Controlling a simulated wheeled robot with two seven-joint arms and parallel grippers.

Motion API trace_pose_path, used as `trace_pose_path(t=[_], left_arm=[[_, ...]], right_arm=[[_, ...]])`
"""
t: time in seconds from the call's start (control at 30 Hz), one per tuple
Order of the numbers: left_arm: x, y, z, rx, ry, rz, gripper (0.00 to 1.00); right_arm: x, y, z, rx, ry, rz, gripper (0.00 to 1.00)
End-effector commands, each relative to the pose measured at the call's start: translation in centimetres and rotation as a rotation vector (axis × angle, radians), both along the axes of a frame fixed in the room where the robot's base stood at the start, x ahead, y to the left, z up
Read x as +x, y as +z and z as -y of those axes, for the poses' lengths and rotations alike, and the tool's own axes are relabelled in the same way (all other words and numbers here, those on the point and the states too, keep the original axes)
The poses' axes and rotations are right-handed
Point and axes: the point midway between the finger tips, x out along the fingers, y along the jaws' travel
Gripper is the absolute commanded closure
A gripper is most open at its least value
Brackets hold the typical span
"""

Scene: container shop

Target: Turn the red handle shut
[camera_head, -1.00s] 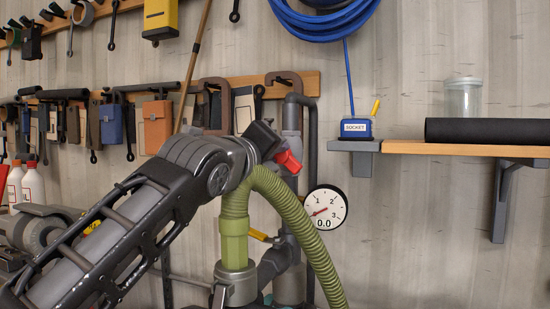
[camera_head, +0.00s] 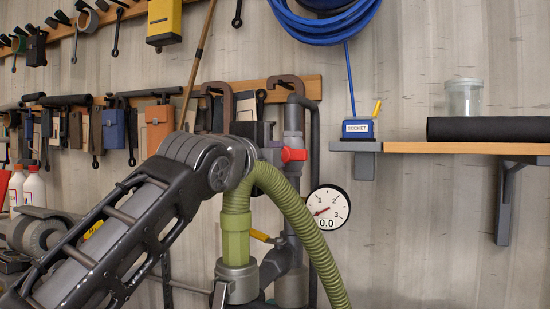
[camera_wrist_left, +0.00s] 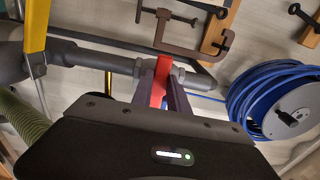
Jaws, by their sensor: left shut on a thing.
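The red handle (camera_head: 294,155) sits at the vertical grey pipe (camera_head: 293,120). In the head view its visible end lies about level, across the pipe. In the left wrist view the red handle (camera_wrist_left: 160,80) stands between my two dark fingers. My left gripper (camera_wrist_left: 163,97) is shut on it. In the head view the fingers are mostly hidden behind my own wrist and the green hose. A round gauge (camera_head: 327,207) right of the pipe shows 0.0. My right gripper is in neither view.
A ribbed green hose (camera_head: 298,215) arches close in front of the pipe. A yellow lever (camera_head: 262,236) sits lower down. A wooden shelf (camera_head: 470,149) holds a black roll and a jar at right. Clamps and tools hang behind. The wall below the shelf is clear.

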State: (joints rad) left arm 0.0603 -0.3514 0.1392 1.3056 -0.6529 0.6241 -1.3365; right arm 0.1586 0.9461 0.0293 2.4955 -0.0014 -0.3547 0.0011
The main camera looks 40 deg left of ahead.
Motion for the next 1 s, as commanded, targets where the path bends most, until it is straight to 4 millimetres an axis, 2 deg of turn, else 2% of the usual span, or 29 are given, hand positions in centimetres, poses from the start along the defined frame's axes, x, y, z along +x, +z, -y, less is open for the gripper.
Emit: trace_pose_path(t=[0.43,0.47,0.7,1.0], left_arm=[[0.03,-0.11,-0.01,-0.016,0.0,0.002,1.0],[0.03,-0.11,0.0,-0.016,0.0,0.002,0.77],[0.02,-0.07,-0.01,-0.014,0.0,0.002,0.58],[-0.2,-0.05,0.05,-0.012,0.0,0.004,0.58]], right_arm=[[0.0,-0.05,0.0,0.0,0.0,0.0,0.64],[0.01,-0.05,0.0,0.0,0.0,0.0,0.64],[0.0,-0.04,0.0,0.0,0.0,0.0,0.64],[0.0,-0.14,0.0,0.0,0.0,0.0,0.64]])
